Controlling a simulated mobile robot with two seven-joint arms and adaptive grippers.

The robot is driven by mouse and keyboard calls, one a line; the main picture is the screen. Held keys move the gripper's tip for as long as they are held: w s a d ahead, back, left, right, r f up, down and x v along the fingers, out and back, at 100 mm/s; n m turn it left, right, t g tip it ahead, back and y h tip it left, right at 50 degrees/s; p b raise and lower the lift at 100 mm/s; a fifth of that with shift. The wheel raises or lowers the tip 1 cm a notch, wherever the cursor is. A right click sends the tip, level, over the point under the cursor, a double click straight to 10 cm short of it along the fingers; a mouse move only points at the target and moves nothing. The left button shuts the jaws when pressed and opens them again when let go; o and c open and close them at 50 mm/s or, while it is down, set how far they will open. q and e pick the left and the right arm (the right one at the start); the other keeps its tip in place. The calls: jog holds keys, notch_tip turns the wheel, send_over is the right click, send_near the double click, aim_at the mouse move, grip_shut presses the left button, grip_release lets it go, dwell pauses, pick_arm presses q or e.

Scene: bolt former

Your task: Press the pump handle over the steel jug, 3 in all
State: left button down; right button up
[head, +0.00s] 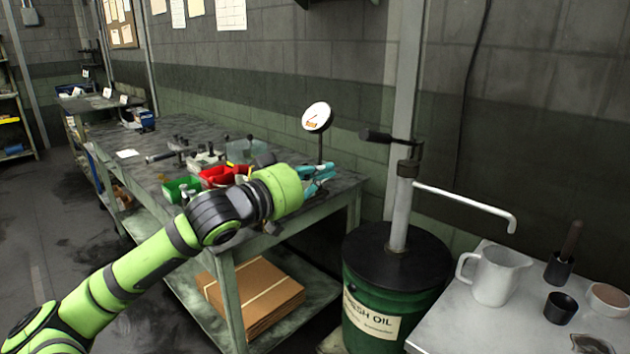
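The pump handle (377,136) is a lever with a dark grip, pointing left from the top of the pump column (401,210). The column stands on a green oil drum (395,298) with a black lid. A pale spout (465,201) runs right from the column, and its bent-down end is above and slightly right of the steel jug (497,276). The jug stands upright on a light table; its contents are hidden. My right gripper is out of view.
The light side table (455,325) also holds a dark cup (560,308), a brush-like tool in a holder (561,267) and a bowl (608,299). A workbench (115,140) with red and green bins is behind my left arm. A round gauge (316,117) stands near the handle.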

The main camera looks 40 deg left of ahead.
pick_arm(q)
jog(key=shift+s+a+r, duration=0.1)
jog(key=shift+s, duration=0.7)
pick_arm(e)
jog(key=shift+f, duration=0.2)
